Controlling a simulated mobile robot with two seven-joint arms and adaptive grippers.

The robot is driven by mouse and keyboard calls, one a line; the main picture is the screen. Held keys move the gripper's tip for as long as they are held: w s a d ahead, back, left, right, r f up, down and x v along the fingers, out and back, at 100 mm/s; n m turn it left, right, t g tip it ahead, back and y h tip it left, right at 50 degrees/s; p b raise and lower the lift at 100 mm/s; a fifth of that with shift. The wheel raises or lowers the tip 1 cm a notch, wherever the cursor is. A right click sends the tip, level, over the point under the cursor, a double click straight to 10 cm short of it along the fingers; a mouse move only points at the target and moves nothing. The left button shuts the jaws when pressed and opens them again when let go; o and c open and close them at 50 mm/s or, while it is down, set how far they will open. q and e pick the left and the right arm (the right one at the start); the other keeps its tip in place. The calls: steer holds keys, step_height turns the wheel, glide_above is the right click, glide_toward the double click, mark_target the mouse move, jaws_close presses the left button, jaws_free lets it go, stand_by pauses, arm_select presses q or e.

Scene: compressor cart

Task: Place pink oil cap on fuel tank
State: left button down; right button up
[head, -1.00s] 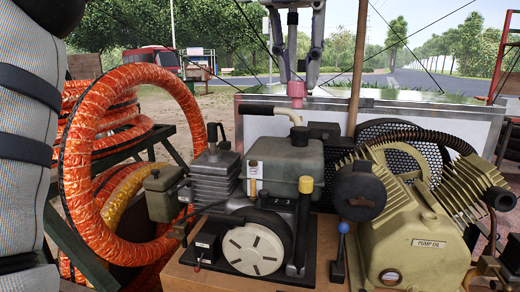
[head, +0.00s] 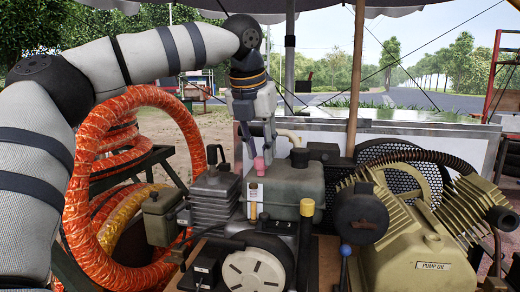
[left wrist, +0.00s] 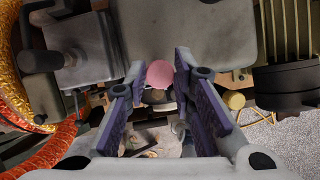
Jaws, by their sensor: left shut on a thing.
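The pink oil cap (head: 259,166) is held between the fingertips of my left gripper (head: 257,156), which comes down from above. In the left wrist view the pink cap (left wrist: 160,73) sits between the purple finger pads, by the edge of a large grey surface. The grey-green fuel tank (head: 310,185) stands in the middle of the engine. In the head view the cap overlaps the tank's left part. I cannot tell whether it touches the tank. My right gripper is not in view.
A yellow-topped post (head: 307,208) stands in front of the tank and a pale bent pipe (head: 290,136) rises behind it. The finned engine block (head: 215,195) is on the left. The pump (head: 420,240) is at right, with orange hose coils (head: 80,210) at left.

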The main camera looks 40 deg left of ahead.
arm_select(q)
steer(key=shift+d+f, duration=0.1)
steer(key=shift+f, duration=0.1)
steer(key=c, duration=1.4)
jaws_free()
steer(key=shift+o, duration=0.2)
steer(key=shift+r, duration=0.25)
steer(key=v, duration=1.1)
steer(key=shift+s+r, duration=0.25)
steer(key=shift+r, duration=0.1)
steer(key=shift+d+f, duration=0.1)
